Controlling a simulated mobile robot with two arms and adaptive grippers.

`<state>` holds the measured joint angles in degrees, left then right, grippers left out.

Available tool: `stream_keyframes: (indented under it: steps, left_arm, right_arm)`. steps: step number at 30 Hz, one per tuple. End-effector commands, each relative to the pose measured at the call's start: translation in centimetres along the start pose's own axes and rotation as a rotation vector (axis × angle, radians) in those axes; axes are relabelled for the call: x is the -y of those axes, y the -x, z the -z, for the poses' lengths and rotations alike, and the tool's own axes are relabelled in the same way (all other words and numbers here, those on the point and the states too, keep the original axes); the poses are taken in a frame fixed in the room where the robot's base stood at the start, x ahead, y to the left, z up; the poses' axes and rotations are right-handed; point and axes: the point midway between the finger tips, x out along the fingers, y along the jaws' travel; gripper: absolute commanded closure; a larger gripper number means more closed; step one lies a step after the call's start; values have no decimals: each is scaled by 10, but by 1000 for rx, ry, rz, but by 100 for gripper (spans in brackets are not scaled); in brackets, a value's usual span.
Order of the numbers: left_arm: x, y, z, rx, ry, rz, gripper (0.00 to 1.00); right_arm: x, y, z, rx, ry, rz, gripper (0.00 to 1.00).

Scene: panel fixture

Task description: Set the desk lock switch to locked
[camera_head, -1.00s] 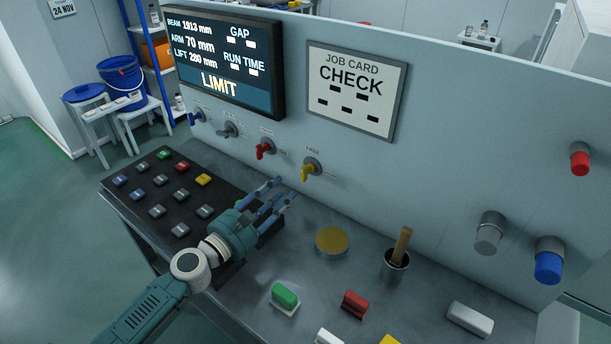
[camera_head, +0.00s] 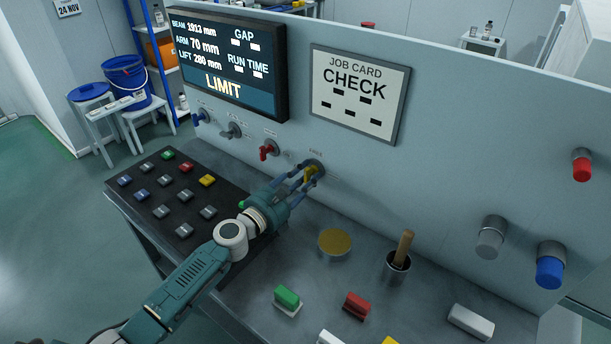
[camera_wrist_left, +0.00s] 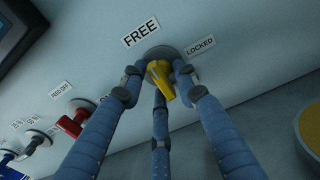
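The yellow desk lock switch (camera_head: 310,174) is on the upright panel, rightmost in a row of switches. In the left wrist view its yellow handle (camera_wrist_left: 161,79) sits on a round grey base and slants down, slightly right. A FREE label (camera_wrist_left: 140,35) is above left of it and a LOCKED label (camera_wrist_left: 201,45) above right. My left gripper (camera_head: 304,176) is at the switch. Its three blue fingers (camera_wrist_left: 158,84) stand open around the handle, two beside it and one below. I cannot tell whether any finger touches it. My right gripper is not in view.
A red switch (camera_head: 268,150) is left of the yellow one, with grey and blue switches further left. Below are a button board (camera_head: 160,211), a gold disc (camera_head: 335,243) and a cup with a wooden handle (camera_head: 398,262). The screen (camera_head: 225,65) reads LIMIT.

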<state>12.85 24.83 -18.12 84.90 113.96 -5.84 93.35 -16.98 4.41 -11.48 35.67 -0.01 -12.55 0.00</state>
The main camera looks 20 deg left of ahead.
Motion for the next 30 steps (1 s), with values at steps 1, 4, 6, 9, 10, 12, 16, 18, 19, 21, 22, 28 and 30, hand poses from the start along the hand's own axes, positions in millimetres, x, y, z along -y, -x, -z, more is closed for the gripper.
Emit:
stream_keyframes:
  steps: [1, 4, 6, 9, 10, 12, 16, 18, 19, 21, 22, 28, 30]
  left_arm:
    - [0, 0, 0, 0, 0, 0, 84]
    - [0, 0, 0, 0, 0, 0, 100]
    - [0, 0, 0, 0, 0, -1, 100]
    - [0, 0, 0, 0, -3, -1, 100]
    - [0, 0, 0, 0, -5, -1, 100]
    - [-1, 0, 0, 0, -15, -1, 100]
    - [-1, 0, 0, 0, -54, -2, 100]
    - [-1, 0, 0, 0, -89, -2, 100]
    - [-1, 0, 0, 0, -107, -2, 100]
    - [-1, 0, 0, 0, -154, -2, 100]
    - [-1, 0, 0, 0, -177, -2, 100]
    - [-1, 0, -1, 1, -356, -2, 100]
    - [-1, 0, -2, 2, -422, -3, 100]
  right_arm:
    - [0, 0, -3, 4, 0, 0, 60]
    - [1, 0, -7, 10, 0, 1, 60]
    - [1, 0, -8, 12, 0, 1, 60]
    - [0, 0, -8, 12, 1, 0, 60]
    - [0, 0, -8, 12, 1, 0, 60]
    - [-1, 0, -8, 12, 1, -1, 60]
    - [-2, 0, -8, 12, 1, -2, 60]
    - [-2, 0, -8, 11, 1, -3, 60]
    - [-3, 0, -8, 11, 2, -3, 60]
    - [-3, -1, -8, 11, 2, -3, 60]
    - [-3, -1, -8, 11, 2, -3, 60]
    - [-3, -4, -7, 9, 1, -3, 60]
    - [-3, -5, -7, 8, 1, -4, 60]
